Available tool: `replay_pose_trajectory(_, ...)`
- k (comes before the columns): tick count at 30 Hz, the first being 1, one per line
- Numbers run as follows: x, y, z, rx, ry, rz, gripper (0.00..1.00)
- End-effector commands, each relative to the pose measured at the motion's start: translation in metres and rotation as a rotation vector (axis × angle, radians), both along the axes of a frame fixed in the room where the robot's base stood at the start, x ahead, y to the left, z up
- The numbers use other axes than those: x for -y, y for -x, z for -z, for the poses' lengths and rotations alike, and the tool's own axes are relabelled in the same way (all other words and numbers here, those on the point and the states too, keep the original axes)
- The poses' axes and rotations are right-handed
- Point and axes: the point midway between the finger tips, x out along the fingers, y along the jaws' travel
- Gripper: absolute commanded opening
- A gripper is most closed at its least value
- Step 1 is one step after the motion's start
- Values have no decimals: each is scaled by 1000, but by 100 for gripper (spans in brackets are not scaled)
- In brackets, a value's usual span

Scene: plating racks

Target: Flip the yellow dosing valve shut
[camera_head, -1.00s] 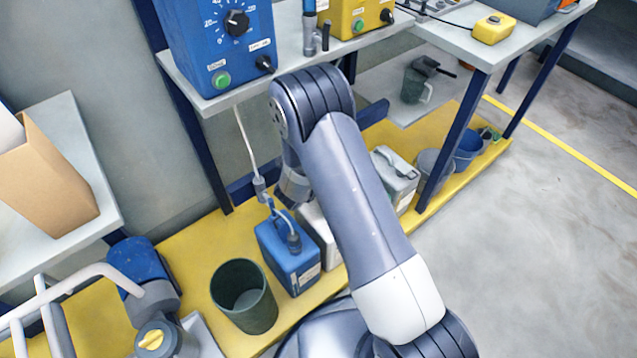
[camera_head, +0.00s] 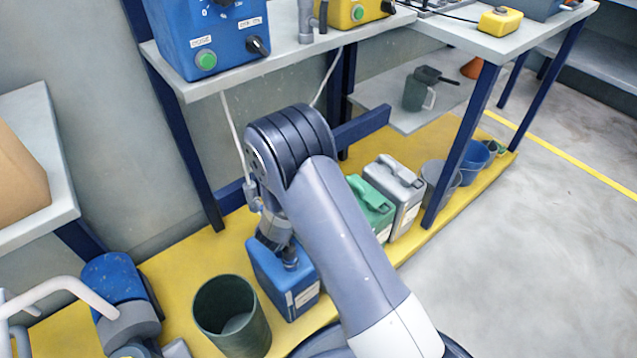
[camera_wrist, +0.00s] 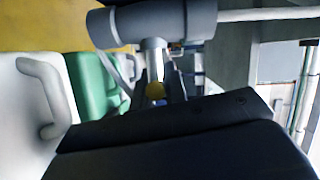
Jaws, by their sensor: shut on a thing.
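The dosing valve shows in the wrist view as a grey cylindrical body (camera_wrist: 150,24) with a pale stem below it. The yellow end of its handle (camera_wrist: 155,91) is small and partly hidden between the dark fingers. My gripper (camera_wrist: 163,88) is shut on this yellow handle. In the head view a grey fitting (camera_head: 253,197) on a pale hose hangs above the blue canister (camera_head: 284,278). My wrist is close beside that fitting, and the fingers are hidden behind my arm there.
A green canister (camera_head: 371,207) and a grey canister (camera_head: 396,188) stand right of my arm. An open dark bin (camera_head: 232,316) stands at the front left. A shelf edge with a blue control box (camera_head: 205,40) overhangs behind. The floor at right is clear.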

Motion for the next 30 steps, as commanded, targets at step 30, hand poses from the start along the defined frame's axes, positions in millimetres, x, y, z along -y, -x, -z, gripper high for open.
replay_pose_trajectory(30, 0, 0, -2, 7, 11, -1, 35)
